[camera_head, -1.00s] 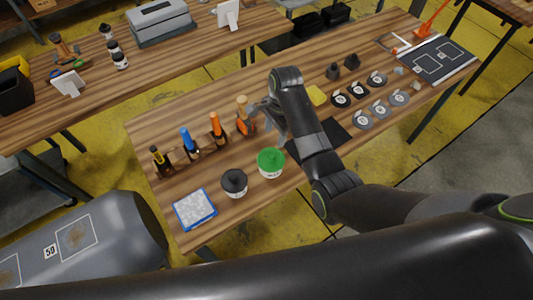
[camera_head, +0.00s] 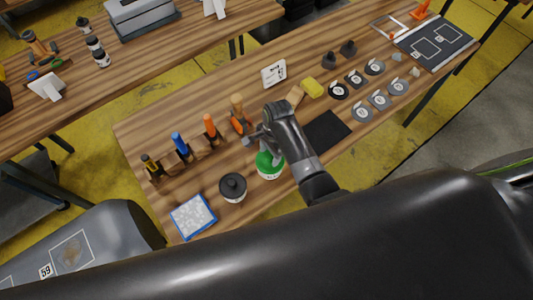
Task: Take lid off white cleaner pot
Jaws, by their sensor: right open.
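A white pot with a green lid (camera_head: 266,170) stands on the wooden table, its lid on. A second white pot with a black lid (camera_head: 233,184) stands just left of it, also lidded. I cannot read the labels, so I cannot tell which holds cleaner. My right gripper (camera_head: 263,148) is open above the green lid, with one finger over the lid and the other toward its far left side. It hides part of the lid, and I cannot tell whether it touches. My left gripper is not in view.
A row of upright tools, including an orange-handled one (camera_head: 210,127), stands behind the pots. A blue-framed tray (camera_head: 193,216) lies at the front left. A black mat (camera_head: 327,132) and several grey discs lie to the right.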

